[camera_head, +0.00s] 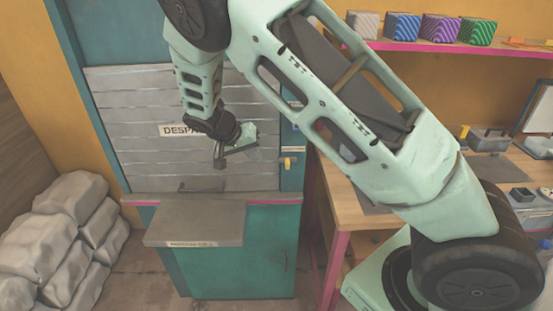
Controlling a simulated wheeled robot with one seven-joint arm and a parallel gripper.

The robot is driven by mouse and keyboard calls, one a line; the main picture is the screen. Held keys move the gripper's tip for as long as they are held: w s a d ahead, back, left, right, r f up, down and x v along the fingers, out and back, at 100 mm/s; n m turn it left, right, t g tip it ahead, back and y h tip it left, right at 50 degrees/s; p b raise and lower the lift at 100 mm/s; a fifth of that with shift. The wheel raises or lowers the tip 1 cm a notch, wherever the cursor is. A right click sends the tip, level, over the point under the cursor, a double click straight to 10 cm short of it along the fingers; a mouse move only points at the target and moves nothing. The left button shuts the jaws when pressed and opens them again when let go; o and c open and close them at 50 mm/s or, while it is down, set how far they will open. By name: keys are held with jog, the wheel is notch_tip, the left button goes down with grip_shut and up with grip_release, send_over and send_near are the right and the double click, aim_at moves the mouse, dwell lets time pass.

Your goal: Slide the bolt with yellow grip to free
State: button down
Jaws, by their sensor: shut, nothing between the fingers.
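The bolt with the yellow grip (288,163) sits on the teal frame at the right edge of the slatted grey shutter (130,160). Its yellow grip is small in view, and the exact position of the bolt is hard to tell. My gripper (238,152) is shut and empty in front of the shutter, to the left of the yellow grip and apart from it in the picture. My arm comes down from the top and hides part of the shutter and its sign, which reads "DESPA...".
A grey ledge (190,225) juts out below the shutter over a teal cabinet (240,270). Grey sacks (65,235) are piled at left. A wooden workbench (360,190) stands at right, under a pink-edged shelf (420,46) with several striped blocks. My arm crosses the right side.

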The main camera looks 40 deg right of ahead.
aim_at(290, 161)
jog(key=d+f+p, duration=0.1)
jog(key=d, duration=0.1)
jog(key=s+d+f+p, duration=0.1)
jog(key=d+f, duration=0.1)
jog(key=s+d+f+p, duration=0.1)
jog(key=d, duration=0.1)
jog(key=shift+d+f+p, duration=0.25)
jog(key=shift+d+p, duration=0.1)
jog(key=shift+s+d+f, duration=0.1)
jog(key=shift+s+d, duration=0.1)
jog(key=shift+d, duration=0.1)
jog(key=s+d+b, duration=0.1)
jog(key=s+d, duration=0.1)
jog(key=shift+d+b, duration=0.35)
jog(key=shift+b, duration=0.05)
jog(key=shift+w, duration=0.1)
